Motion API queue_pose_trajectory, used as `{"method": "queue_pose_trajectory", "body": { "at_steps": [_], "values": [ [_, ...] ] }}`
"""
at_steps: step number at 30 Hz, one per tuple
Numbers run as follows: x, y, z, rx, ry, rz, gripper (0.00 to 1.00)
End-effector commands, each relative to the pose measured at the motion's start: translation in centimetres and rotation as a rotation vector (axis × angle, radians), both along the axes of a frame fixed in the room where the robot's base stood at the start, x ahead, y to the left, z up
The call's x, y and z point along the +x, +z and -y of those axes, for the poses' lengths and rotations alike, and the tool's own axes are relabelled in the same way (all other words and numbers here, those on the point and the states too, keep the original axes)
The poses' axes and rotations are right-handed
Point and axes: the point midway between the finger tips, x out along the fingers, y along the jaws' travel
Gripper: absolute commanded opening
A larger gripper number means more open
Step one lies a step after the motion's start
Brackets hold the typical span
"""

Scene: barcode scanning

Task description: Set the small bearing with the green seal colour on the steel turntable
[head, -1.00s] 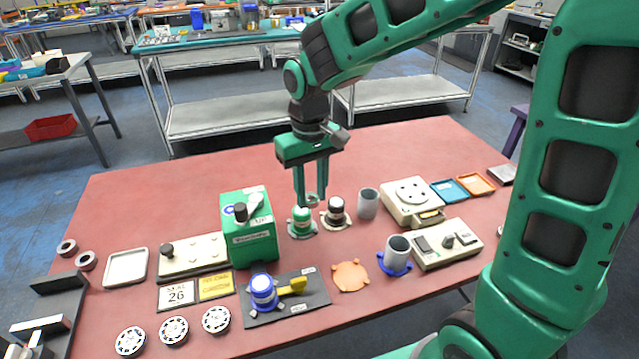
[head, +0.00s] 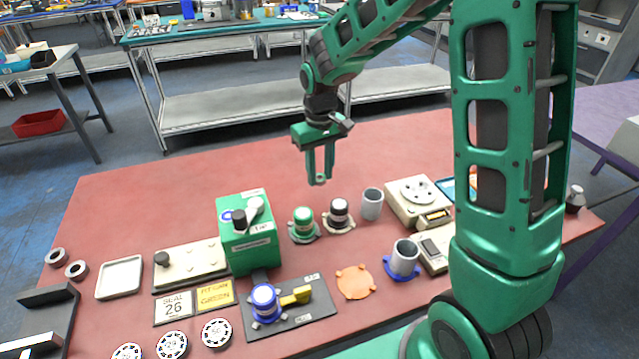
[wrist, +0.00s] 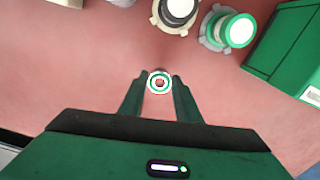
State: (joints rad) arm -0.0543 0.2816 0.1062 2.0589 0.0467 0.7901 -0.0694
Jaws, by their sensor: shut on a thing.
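My gripper (head: 317,180) is shut on a small bearing (wrist: 159,83) with a green ring, a white rim and a dark bore, seen between the fingertips in the wrist view. In the head view it hangs above the red table, behind the green-topped post (head: 303,218) and the dark-and-white post (head: 339,212). What looks like the turntable is a round plate with dark dots (head: 418,190) on a beige unit to the right. It is apart from my gripper, and no bearing is seen on it.
A green box (head: 248,250) stands left of the posts. Grey cups (head: 372,203) (head: 404,257) stand to the right. Two small rings (head: 76,270) lie at left. The back of the table is clear.

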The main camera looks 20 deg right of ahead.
Motion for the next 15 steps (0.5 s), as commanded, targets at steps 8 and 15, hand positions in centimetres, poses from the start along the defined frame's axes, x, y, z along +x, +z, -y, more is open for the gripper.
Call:
{"method": "queue_pose_trajectory", "body": {
  "at_steps": [8,15],
  "values": [
    [1.0,-1.3,0.7,0.0,0.001,-0.001,0.07],
    [0.9,-4.4,0.7,0.001,0.001,-0.002,0.07]
  ]
}}
